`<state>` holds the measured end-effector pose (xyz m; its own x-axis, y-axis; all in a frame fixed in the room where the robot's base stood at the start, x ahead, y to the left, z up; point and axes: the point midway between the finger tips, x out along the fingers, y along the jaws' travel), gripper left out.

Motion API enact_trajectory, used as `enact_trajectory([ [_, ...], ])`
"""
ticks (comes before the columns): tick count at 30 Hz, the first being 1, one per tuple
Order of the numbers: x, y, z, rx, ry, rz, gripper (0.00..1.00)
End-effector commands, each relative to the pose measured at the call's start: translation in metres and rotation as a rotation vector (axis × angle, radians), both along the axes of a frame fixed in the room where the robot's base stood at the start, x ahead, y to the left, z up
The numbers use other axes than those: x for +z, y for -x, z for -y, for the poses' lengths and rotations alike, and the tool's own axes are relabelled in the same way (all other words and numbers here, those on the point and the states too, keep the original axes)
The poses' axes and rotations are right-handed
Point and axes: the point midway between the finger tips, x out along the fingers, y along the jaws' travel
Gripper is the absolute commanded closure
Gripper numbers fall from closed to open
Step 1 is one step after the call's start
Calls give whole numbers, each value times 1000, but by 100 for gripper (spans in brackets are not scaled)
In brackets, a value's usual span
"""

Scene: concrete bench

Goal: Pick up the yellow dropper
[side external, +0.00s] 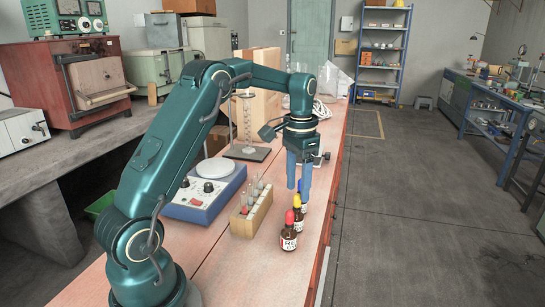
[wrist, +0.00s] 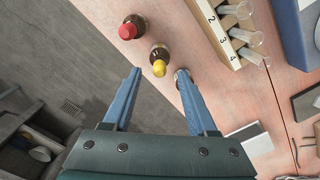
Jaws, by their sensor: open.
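The yellow dropper (side external: 298,200) is a brown bottle with a yellow bulb, standing on the bench between a red-topped dropper (side external: 289,232) and a blue-topped one (side external: 304,190). In the wrist view the yellow dropper (wrist: 159,62) shows just beyond the fingertips, about midway between them. My gripper (side external: 298,186) points down with its blue fingers above the row of bottles. In the wrist view my gripper (wrist: 159,73) is open and empty. The right finger partly hides the blue-topped bottle there. The red-topped dropper (wrist: 130,28) is farther up to the left.
A wooden rack (side external: 247,217) with glass tubes stands left of the bottles, with a blue-and-white stirrer (side external: 206,190) beyond it. The bench edge runs close on the bottles' right. A retort stand (side external: 247,152) and glassware are farther back.

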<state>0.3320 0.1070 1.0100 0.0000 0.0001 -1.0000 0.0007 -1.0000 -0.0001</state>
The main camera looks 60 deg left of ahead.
Motion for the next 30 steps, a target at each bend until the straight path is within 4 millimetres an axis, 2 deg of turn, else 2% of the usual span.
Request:
enact_trajectory([
  [3,-16,1,1,-1,2,-4,42],
  [7,-28,1,1,-1,0,-1,42],
  [17,-32,0,1,-1,-1,2,42],
  [18,-32,0,1,-1,-1,2,57],
  [21,-32,0,1,-1,-1,2,94],
  [30,-31,0,1,-1,-1,2,94],
])
